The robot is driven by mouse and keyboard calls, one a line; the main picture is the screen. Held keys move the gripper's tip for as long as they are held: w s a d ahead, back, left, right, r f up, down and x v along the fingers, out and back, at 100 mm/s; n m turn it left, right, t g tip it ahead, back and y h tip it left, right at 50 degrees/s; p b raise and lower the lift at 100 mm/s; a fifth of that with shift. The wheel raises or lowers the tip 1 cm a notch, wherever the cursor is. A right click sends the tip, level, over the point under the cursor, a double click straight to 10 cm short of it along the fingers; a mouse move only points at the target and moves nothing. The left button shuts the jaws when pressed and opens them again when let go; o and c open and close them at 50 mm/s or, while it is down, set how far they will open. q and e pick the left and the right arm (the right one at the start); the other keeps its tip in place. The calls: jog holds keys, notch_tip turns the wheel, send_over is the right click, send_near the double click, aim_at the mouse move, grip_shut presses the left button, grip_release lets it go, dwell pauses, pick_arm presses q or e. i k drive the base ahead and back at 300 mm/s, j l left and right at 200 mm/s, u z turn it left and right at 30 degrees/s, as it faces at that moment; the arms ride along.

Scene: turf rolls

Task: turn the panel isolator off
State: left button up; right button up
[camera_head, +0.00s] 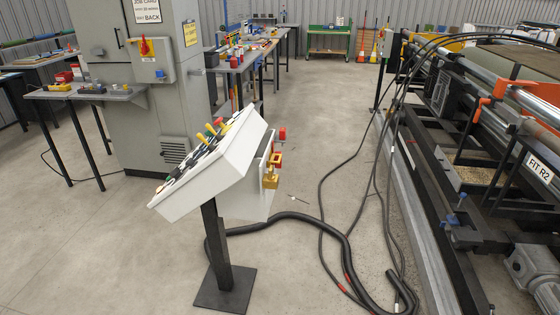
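A tall grey cabinet (115,120) stands at the left. A white sloped console (215,175) stands nearer on a black post. Its right side face carries red and yellow fittings (276,159) and a brass-coloured, padlock-like piece (270,181), seen edge-on. I cannot tell from labels which of these is the panel isolator. Neither of my grippers is in view.
Black hoses (345,245) lie across the floor right of the console. A long machine (480,150) labelled "FIT R2" fills the right side. A small shelf (85,94) with parts adjoins the cabinet. Workbenches (240,62) stand behind. Floor left of the console post is clear.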

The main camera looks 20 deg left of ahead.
aim_at(276, 166)
jog(key=i+u, duration=0.1)
jog(key=u, duration=0.5)
jog(key=i+l+u, duration=0.15)
jog(key=i+u, duration=0.25)
jog(key=i+l+u, duration=0.35)
jog(key=i+j, duration=0.05)
jog(key=i, duration=0.05)
